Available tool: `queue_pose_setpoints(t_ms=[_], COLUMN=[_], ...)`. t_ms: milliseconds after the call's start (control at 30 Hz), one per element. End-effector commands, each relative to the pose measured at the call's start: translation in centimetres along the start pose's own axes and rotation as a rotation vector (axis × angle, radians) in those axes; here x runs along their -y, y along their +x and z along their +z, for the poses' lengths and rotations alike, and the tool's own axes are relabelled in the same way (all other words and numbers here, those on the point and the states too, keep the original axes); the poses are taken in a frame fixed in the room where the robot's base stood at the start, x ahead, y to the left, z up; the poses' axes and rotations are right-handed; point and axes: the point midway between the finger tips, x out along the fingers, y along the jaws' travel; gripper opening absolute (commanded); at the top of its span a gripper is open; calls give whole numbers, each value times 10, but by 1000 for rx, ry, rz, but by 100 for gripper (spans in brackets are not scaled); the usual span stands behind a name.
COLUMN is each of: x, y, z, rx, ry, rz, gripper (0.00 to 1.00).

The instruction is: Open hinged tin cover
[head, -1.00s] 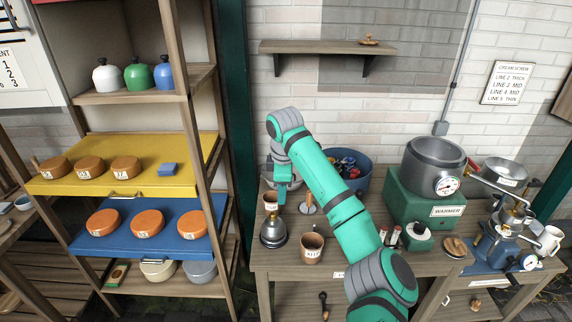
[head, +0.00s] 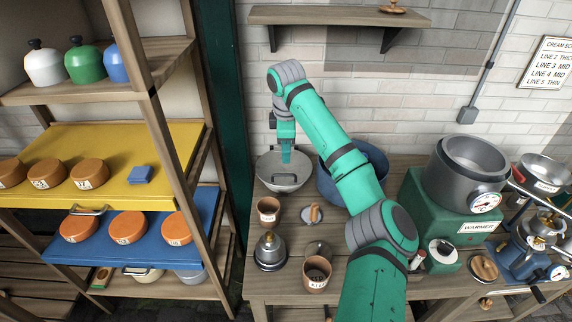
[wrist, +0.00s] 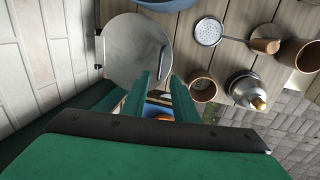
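The grey round tin (head: 264,172) stands at the back left of the table. Its flat hinged cover lies shut on it, with a bar handle (head: 285,178) near the front edge. In the wrist view, the cover (wrist: 130,50) fills the upper left, its handle (wrist: 164,61) on the right side and a hinge-like bracket on the left. My gripper (head: 286,157) points down over the cover in the head view. In the wrist view my gripper (wrist: 160,88) has its two green fingers apart, with nothing between them. The handle lies just beyond the fingertips; contact cannot be told.
A blue tub (head: 372,168) stands right of the tin, partly behind my arm. Brown cups (head: 268,210), a skimmer (head: 312,213) and a metal bell-shaped item (head: 270,250) stand in front. A wall shelf (head: 335,15) hangs above, and a storage rack (head: 168,110) stands left.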

Motion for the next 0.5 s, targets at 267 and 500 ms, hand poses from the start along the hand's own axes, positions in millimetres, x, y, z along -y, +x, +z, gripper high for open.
queue_pose_setpoints(t_ms=[267, 500], x=[1, 1], y=[47, 83], z=[-1, -1], rx=[1, 0], ry=[-1, -1], rz=[-3, -2], gripper=[26, 26])
